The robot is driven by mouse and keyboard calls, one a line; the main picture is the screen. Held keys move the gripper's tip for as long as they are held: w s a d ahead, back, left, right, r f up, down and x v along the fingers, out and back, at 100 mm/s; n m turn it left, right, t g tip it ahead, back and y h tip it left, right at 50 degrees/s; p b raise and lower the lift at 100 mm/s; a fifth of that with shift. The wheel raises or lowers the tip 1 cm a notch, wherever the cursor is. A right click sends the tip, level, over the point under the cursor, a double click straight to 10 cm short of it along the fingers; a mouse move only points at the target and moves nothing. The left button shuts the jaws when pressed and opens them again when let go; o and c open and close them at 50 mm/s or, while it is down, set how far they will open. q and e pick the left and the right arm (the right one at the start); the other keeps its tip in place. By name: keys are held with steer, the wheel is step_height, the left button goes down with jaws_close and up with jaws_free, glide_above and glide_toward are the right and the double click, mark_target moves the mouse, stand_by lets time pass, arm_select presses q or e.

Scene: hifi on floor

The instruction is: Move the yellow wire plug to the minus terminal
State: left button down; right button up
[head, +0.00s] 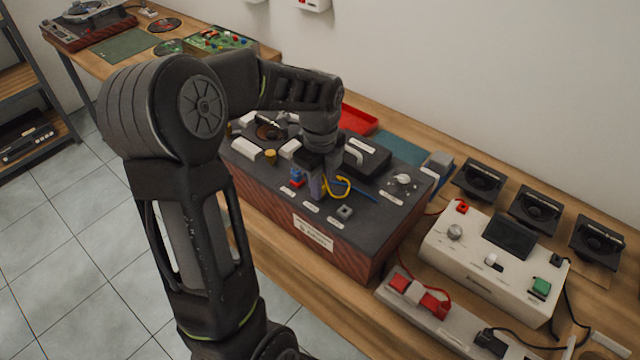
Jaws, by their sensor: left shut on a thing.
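My left gripper (315,182) points down over the dark top of the wooden-sided box (388,215), near its front edge. It is shut on the yellow wire plug, whose body is mostly hidden by the fingers. The yellow wire (343,188) loops out to the right of the fingers. A red and blue terminal piece (296,181) is just left of the fingers. A grey square terminal (345,212) stands to the right and nearer the front edge. Small white labels lie along the front edge, too small to read. I cannot tell which terminal is minus. My right gripper is out of view.
A dark raised block (368,160) and a knob (403,180) are on the box top behind the gripper. A cream meter unit (490,262), a strip with red connectors (420,297) and black speaker-like units (535,208) crowd the bench on the right.

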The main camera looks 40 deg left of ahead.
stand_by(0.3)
arm_select(q)
steer(key=c, duration=1.3)
jaws_free()
step_height(320, 180, up, 8)
steer(key=shift+f+b, duration=0.1)
steer(key=shift+b, duration=0.35)
steer(key=shift+r+p, duration=2.15)
steer(key=shift+r, duration=0.35)
